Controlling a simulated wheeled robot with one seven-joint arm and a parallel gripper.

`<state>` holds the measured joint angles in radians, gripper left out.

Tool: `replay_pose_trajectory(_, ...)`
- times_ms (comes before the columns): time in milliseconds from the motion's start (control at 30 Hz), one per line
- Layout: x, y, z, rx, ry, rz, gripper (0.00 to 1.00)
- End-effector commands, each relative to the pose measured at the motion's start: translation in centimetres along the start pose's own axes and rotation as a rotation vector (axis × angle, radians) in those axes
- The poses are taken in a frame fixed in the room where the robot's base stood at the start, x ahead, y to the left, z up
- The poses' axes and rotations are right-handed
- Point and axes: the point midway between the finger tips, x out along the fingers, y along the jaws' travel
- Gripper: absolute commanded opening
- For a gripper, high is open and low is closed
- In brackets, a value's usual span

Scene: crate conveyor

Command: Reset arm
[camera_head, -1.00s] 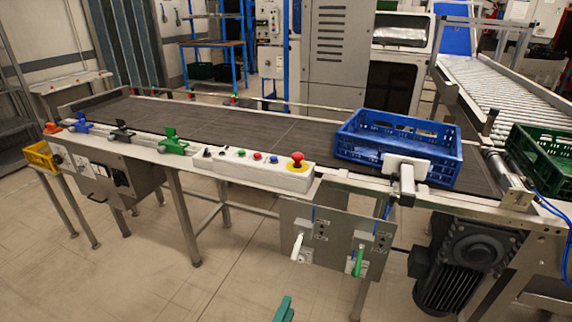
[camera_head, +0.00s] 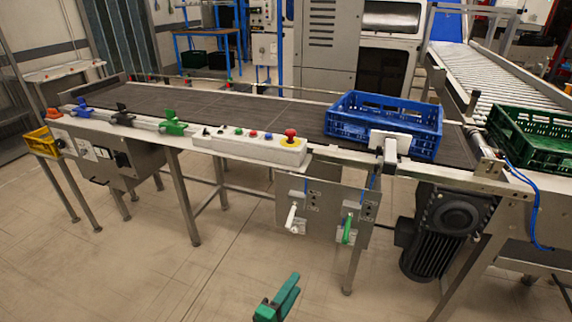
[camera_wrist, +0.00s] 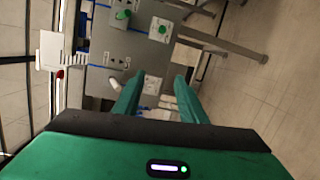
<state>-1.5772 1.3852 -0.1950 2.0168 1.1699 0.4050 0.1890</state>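My gripper (camera_head: 280,298) is green and shows at the bottom of the head view, in the air in front of the conveyor. In the wrist view its two green fingers (camera_wrist: 159,78) are apart with nothing between them. Past them is the grey lever panel (camera_wrist: 118,57) under the conveyor. In the head view that panel (camera_head: 325,205) carries a white-handled lever (camera_head: 291,217) and a green-handled lever (camera_head: 347,230). My gripper is apart from the panel.
The conveyor (camera_head: 240,108) carries a blue crate (camera_head: 384,125) at its right. A button box with a red knob (camera_head: 290,140) sits on the front edge. A green crate (camera_head: 528,135) stands at the far right. A black motor (camera_head: 440,230) hangs below. The floor in front is clear.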

Motion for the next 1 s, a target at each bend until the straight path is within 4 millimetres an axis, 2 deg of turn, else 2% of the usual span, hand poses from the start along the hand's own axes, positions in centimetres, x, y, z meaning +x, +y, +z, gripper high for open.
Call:
replay_pose_trajectory(167,2.3,1.9,1.7,0.039,-0.115,-0.075,0.38)
replay_pose_trajectory(367,6.1,4.9,5.4,0.114,-0.311,-0.212,0.38)
replay_pose_trajectory(500,8.5,7.1,8.8,0.178,-0.456,-0.321,0.38)
replay_pose_trajectory(700,11.1,10.1,14.0,0.280,-0.644,-0.475,0.38)
replay_pose_trajectory(1000,13.0,14.2,22.3,0.459,-0.876,-0.699,0.38)
